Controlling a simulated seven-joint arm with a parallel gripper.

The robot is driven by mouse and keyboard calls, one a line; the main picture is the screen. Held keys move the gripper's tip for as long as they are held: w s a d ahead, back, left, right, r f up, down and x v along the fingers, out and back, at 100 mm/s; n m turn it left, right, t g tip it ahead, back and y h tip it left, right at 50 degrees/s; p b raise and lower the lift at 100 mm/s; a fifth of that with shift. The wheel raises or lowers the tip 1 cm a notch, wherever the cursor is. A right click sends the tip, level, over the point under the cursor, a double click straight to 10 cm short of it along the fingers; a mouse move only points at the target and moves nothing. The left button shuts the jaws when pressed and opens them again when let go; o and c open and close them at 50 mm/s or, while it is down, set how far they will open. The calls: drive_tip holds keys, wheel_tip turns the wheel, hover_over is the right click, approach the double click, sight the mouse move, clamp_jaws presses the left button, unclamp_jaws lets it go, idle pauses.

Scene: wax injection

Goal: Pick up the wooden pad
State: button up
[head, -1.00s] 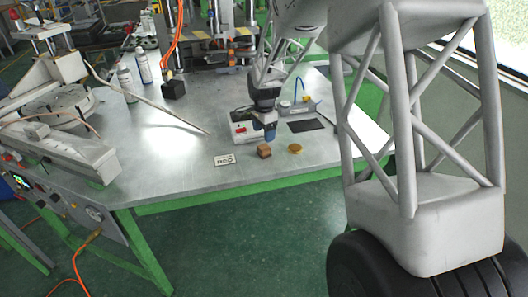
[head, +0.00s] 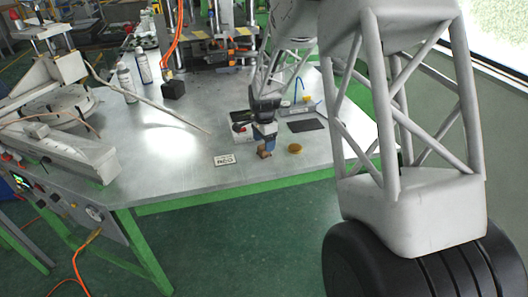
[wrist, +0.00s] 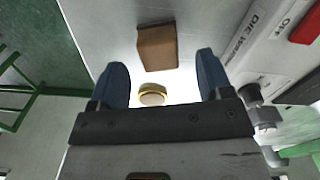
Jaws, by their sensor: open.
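The wooden pad is a small brown block (head: 262,155) near the table's front edge in the head view. In the wrist view, the wooden pad (wrist: 157,48) lies beyond the fingertips, in line with the gap between them. My gripper (head: 265,144) has blue fingers and is directly above the pad in the head view, hiding part of it. In the wrist view my gripper (wrist: 162,65) is open and empty, with a finger on either side. Whether the fingertips reach down beside the pad is unclear.
A round gold piece (head: 295,148) lies just right of the pad. A white label plate (head: 225,160) lies to its left. A white box with red (head: 241,132) stands behind, and a dark mat (head: 306,125) lies behind right.

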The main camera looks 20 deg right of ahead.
drive_tip(key=shift+f, duration=1.7)
drive_tip(key=c, duration=1)
